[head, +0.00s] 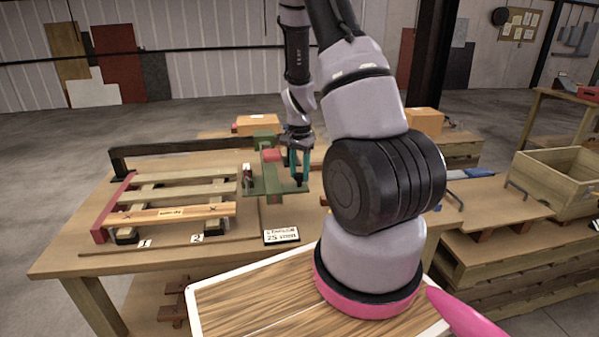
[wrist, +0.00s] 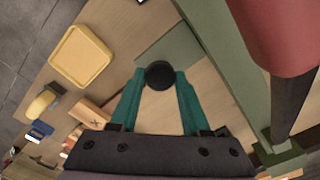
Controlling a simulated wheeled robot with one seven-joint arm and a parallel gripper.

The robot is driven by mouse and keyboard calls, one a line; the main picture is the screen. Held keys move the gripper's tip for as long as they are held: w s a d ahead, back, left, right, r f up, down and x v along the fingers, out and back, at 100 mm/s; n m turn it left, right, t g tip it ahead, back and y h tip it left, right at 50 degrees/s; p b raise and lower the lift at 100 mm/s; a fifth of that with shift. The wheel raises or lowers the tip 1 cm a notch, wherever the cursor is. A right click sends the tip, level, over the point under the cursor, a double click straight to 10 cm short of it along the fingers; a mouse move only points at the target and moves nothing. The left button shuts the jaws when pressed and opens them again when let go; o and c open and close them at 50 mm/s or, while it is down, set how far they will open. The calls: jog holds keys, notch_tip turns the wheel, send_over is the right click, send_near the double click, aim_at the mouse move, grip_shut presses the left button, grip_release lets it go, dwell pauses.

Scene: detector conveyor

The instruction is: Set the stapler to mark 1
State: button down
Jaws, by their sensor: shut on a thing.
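The stapler (head: 268,186) is a green frame with a red part on top, standing just right of the wooden pallet (head: 180,190) on the table. Number card 1 (head: 145,243) lies at the pallet's front left, and number card 2 (head: 197,238) lies to its right. The stapler stands to the right of both. My gripper (head: 299,180) has teal fingers and points down at the stapler's right side. In the wrist view my gripper (wrist: 160,88) is shut on a round black knob (wrist: 160,74). The stapler's green and red parts (wrist: 285,35) fill the right there.
A dark bar (head: 185,148) runs behind the pallet, and a red block (head: 112,208) borders its left end. A lettered card (head: 282,236) lies at the table's front. A yellow tray (wrist: 80,57) shows in the wrist view. An open wooden crate (head: 560,180) stands at right.

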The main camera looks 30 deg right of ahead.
dwell(0.5)
jog(key=w+a, duration=0.4)
jog(key=a, duration=1)
jog(key=w+a, duration=0.4)
jog(key=a, duration=1.1)
jog(key=w+a, duration=0.4)
jog(key=a, duration=1)
jog(key=shift+w+a, duration=0.2)
jog(key=shift+w, duration=0.05)
jog(key=shift+c, duration=1.9)
grip_release()
jog(key=shift+r, duration=0.15)
notch_tip(320, 180, up, 10)
jog(key=shift+r, duration=0.25)
